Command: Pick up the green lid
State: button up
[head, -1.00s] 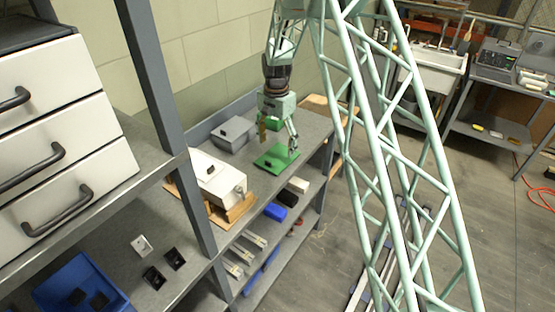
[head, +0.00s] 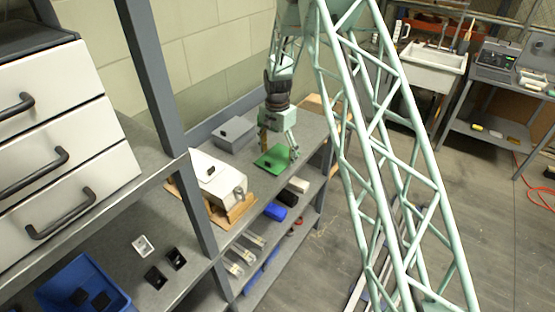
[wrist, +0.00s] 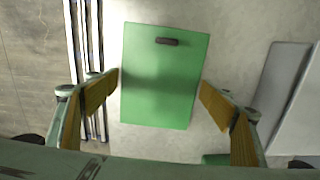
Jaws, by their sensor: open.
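The green lid (head: 272,160) is a flat rectangular plate with a small dark handle, lying on the grey shelf top. In the wrist view the green lid (wrist: 160,90) lies between and beyond my open fingers, its handle (wrist: 167,42) near the far edge. My gripper (head: 277,150) is above the lid, pointing down, with its fingers apart and nothing held. In the wrist view my gripper (wrist: 160,88) shows yellowish finger pads on either side of the lid. I cannot tell the exact height left above it.
A grey lidded box (head: 233,134) stands behind to the left of the lid. A white box (head: 215,178) on a wooden board is at the near left. A small part of a green object (wrist: 216,159) shows at the bottom of the wrist view. A shelf post (head: 170,110) stands nearer left.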

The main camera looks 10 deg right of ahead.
aim_at(277, 158)
dwell(0.6)
jog(key=c, duration=0.5)
jog(key=shift+c, duration=0.5)
jog(key=shift+s+r, duration=0.2)
jog(key=c, duration=1.5)
jog(key=shift+w+r, duration=0.15)
jog(key=shift+r, duration=0.05)
grip_shut()
jog(key=shift+r+b, duration=0.4)
jog(key=shift+r, duration=0.85)
jog(key=s+r+b, duration=0.1)
jog(key=s+b, duration=0.1)
jog(key=s, duration=1.4)
jog(key=shift+d+r, duration=0.3)
